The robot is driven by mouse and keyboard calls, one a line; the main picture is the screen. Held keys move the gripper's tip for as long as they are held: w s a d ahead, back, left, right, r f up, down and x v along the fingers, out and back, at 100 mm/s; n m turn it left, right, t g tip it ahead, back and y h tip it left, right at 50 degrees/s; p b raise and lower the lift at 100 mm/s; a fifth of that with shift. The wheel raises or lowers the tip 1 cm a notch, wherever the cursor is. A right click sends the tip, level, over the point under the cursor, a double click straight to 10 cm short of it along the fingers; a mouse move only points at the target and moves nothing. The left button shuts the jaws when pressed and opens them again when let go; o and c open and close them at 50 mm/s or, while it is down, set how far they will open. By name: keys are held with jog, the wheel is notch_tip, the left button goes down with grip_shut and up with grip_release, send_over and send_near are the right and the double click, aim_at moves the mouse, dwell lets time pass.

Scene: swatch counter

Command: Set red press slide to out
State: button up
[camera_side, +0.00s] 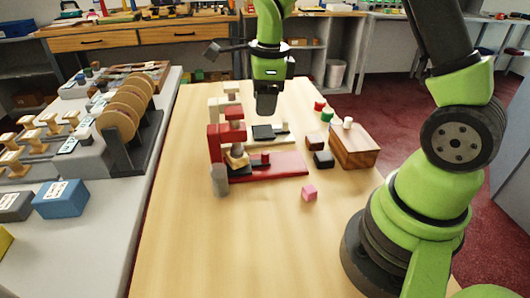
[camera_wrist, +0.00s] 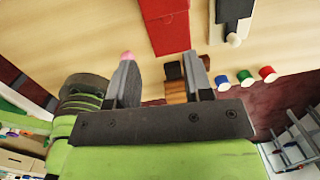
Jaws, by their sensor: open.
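The red press (camera_side: 214,146) stands upright on the wooden table, with a long red base (camera_side: 290,164) reaching to the right. A dark slide with a red knob (camera_side: 265,158) lies on that base, its left end close under the press head. The red base also shows at the top of the wrist view (camera_wrist: 168,38); the slide and its knob are not visible there. My gripper (camera_side: 266,108) points down, open and empty, above and behind the red press, near the pale press's slide. Its two fingers stand apart in the wrist view (camera_wrist: 160,62).
A pale press with a dark slide (camera_side: 263,132) stands behind the red one. To the right are a wooden box (camera_side: 358,152), dark blocks (camera_side: 323,159) and small cylinders (camera_side: 327,115). A pink cube (camera_side: 309,194) lies in front. The front table area is clear.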

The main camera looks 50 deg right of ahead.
aim_at(266, 152)
jog(key=f+m, duration=0.1)
jog(key=f, duration=0.1)
jog(key=d+f+m, duration=0.1)
jog(key=w+f+m+g, duration=0.1)
jog(key=f+m, duration=0.1)
jog(key=shift+d+f, duration=0.3)
notch_tip(266, 152, down, 10)
jog(key=shift+r, duration=0.25)
grip_shut()
